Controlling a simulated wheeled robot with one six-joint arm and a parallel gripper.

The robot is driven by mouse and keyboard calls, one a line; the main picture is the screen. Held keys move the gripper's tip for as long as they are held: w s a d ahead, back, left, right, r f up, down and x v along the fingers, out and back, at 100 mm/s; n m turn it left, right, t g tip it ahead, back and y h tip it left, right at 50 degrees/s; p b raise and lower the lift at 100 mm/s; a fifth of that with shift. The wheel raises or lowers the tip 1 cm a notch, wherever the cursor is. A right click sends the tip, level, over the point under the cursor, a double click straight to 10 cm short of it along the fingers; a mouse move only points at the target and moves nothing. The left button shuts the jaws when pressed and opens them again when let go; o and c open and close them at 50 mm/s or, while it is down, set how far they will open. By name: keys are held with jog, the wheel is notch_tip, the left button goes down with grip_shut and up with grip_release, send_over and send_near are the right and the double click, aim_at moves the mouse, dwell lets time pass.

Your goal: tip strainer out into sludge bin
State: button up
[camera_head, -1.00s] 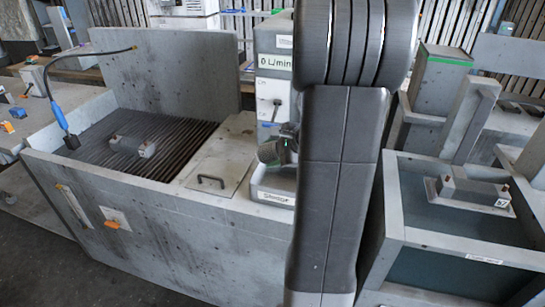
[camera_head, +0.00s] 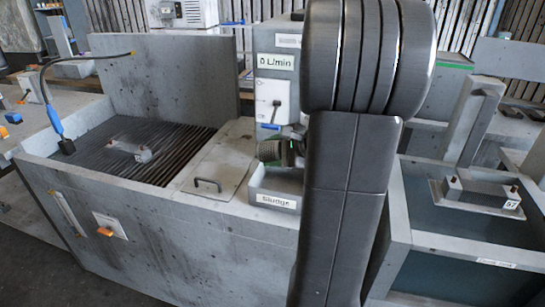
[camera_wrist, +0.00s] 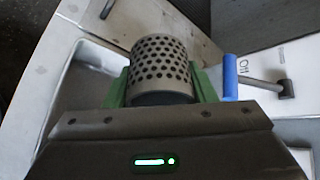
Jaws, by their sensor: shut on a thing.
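The strainer (camera_wrist: 161,66), a grey perforated cylinder, is held between the green fingers of my gripper (camera_wrist: 163,88) in the wrist view. In the head view the strainer (camera_head: 268,151) is a small dark cylinder, lying roughly sideways above the sludge bin, and my gripper (camera_head: 289,152) is partly hidden behind my arm. The sludge bin (camera_head: 275,201) is a light grey open box labelled "Sludge" on the housing's right end. Its inside (camera_wrist: 84,88) shows below and left of the strainer in the wrist view. I cannot see whether anything is inside the strainer.
A blue-handled lever (camera_wrist: 230,78) is close right of my gripper in the wrist view. Behind the bin stands a grey cabinet (camera_head: 276,85) reading "0 L/min". A lid with a handle (camera_head: 208,185) lies left of the bin. A dark tank (camera_head: 440,240) is at the right.

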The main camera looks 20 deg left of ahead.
jog(key=shift+d+r+y+b, duration=0.1)
jog(key=shift+r+y+b, duration=0.2)
jog(key=shift+y+b, duration=0.75)
jog(key=shift+h, duration=0.25)
